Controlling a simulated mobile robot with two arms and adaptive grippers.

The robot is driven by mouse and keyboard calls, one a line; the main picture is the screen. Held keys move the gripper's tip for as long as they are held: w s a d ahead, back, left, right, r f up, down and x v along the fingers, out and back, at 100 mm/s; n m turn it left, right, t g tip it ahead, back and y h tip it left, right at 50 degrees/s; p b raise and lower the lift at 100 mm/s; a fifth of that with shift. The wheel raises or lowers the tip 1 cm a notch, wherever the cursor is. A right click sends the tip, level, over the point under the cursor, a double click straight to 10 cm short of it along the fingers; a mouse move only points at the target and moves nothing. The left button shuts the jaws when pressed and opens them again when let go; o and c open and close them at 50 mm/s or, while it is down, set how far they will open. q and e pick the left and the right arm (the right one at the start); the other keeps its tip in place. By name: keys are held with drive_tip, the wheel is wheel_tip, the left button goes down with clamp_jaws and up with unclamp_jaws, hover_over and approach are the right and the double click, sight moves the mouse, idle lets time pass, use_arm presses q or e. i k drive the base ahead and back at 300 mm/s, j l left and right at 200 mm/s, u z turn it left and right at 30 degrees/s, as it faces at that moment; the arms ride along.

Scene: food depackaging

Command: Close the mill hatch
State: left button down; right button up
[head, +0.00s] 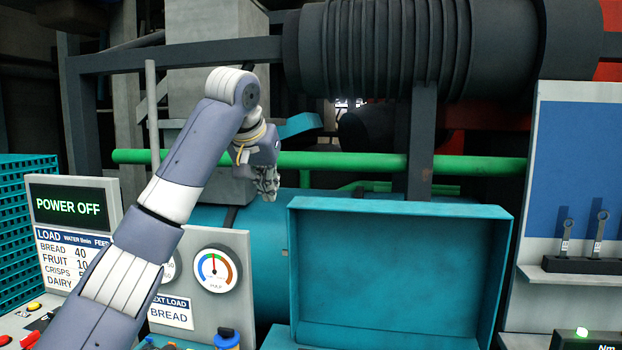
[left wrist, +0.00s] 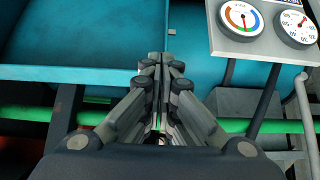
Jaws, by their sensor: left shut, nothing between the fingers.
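The mill hatch (head: 400,268) is a teal, shallow box-like lid with a raised rim. It stands up, open, with its hollow inside facing me in the head view. Its lower edge runs out of the frame. The teal mill body (head: 262,262) shows behind and to its left. My left gripper (head: 267,190) is shut and empty, pointing down just beyond and left of the hatch's top left corner, apparently apart from it. In the left wrist view the shut fingers (left wrist: 161,62) point at teal surfaces, with a teal edge (left wrist: 70,73) on the left. My right gripper is not in view.
A green pipe (head: 350,162) crosses behind the hatch, under a large ribbed dark cylinder (head: 400,45). A gauge panel (head: 240,310) stands left of the hatch, near a "POWER OFF" screen (head: 70,205). A blue-backed rack panel (head: 580,170) stands at right.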

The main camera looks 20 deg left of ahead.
sight(433, 268)
drive_tip(key=i+j, duration=0.15)
drive_tip(key=i, duration=0.35)
drive_tip(key=i+j, duration=0.15)
drive_tip(key=i, duration=0.3)
